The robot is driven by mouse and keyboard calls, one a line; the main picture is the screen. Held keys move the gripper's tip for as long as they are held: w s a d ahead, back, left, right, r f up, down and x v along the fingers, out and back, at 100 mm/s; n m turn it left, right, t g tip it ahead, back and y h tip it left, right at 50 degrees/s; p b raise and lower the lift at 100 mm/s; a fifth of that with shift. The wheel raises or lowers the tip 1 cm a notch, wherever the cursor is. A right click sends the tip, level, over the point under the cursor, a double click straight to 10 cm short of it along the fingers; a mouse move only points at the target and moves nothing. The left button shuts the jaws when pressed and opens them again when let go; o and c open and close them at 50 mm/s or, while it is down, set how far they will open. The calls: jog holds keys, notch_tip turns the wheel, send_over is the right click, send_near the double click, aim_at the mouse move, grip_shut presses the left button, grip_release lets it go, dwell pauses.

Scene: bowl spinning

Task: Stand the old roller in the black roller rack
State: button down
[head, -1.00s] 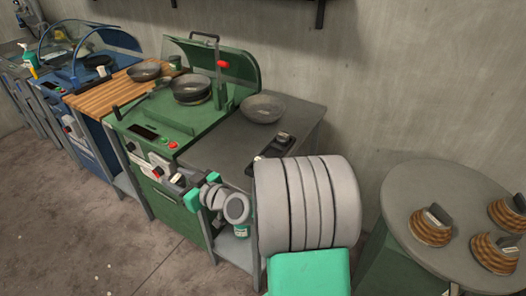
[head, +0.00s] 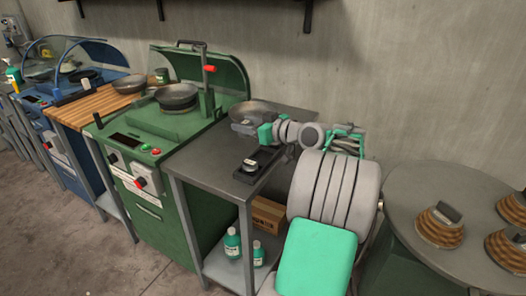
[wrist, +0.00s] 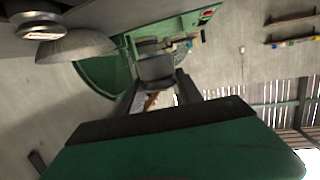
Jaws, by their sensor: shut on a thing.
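My gripper (head: 247,129) is above the grey table, over the back of the black roller rack (head: 268,156). In the wrist view its two dark fingers are shut on a short grey cylinder, the old roller (wrist: 157,68), with the green machine behind it. In the head view the held roller is small and hard to tell from the fingers. The rack lies on the table, and another roller (head: 250,166) with a pale top stands at its near end. That standing roller also shows at the top left of the wrist view (wrist: 40,27).
A grey bowl (head: 262,108) lies on the table behind my gripper. The green spinning machine (head: 150,150) stands left, with a pan (head: 177,95) on it. A round table (head: 430,190) with several wooden-ringed pieces is at the right. Green bottles (head: 232,243) stand on the shelf below.

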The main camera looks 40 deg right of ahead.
jog(key=s+d+f, duration=0.2)
jog(key=f, duration=0.1)
jog(key=s+d+f, duration=0.1)
jog(key=f, duration=0.1)
jog(key=shift+d, duration=0.2)
jog(key=f, duration=0.4)
jog(key=shift+s+d, duration=0.2)
jog(key=shift+d, duration=0.05)
jog(key=c, duration=0.8)
grip_release()
jog(key=p+v, duration=0.6)
jog(key=v, duration=0.6)
jog(key=shift+p, duration=0.3)
jog(key=shift+f, duration=0.15)
